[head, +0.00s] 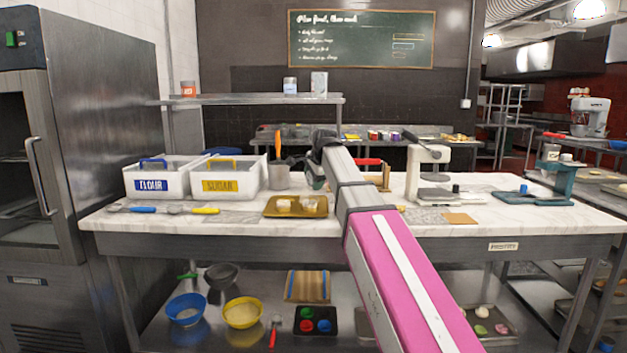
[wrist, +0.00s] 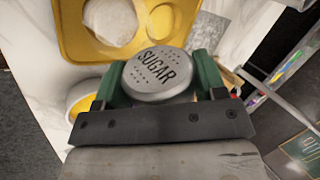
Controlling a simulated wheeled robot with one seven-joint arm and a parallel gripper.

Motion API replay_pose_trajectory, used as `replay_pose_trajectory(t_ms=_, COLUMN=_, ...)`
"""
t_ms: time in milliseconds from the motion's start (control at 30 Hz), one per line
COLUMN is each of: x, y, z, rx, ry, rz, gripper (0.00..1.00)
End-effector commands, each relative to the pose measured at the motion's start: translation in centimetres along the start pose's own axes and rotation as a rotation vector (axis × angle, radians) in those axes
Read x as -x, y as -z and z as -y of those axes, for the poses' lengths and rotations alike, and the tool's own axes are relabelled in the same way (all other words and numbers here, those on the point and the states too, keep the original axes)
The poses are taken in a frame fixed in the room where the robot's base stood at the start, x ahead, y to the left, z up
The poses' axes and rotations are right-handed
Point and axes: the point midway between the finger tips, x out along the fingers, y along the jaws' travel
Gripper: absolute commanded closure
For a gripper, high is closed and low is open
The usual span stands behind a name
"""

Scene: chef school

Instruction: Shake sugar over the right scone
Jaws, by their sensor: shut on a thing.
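A gold tray (head: 297,213) lies on the white counter in the head view, with a left scone (head: 283,204) and a right scone (head: 309,203) on it, both pale. My gripper (wrist: 160,76) is shut on the sugar shaker (wrist: 160,68), a grey cylinder with a perforated lid marked SUGAR facing the wrist camera. In the head view my arm hides most of the gripper and shaker, close behind the tray. The tray also shows in the wrist view (wrist: 72,30), with a whitish round piece and part of a golden one; I cannot tell which scone is which.
White flour (head: 158,176) and sugar (head: 235,178) bins stand left, beside a metal cup (head: 279,178) with an orange-handled tool. Blue- and yellow-handled tools (head: 205,210) lie at the front left.

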Motion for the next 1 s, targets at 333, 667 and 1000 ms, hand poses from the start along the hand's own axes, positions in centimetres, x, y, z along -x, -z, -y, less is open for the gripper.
replay_pose_trajectory(t_ms=333, x=0.2, y=0.8, z=-0.4, rx=0.002, ry=0.000, rz=0.001, gripper=0.64)
replay_pose_trajectory(t_ms=667, x=-0.2, y=-0.9, z=0.5, rx=0.002, ry=0.001, rz=0.001, gripper=0.64)
replay_pose_trajectory(t_ms=1000, x=0.3, y=1.1, z=-0.6, rx=0.000, ry=0.000, rz=-0.001, gripper=0.64)
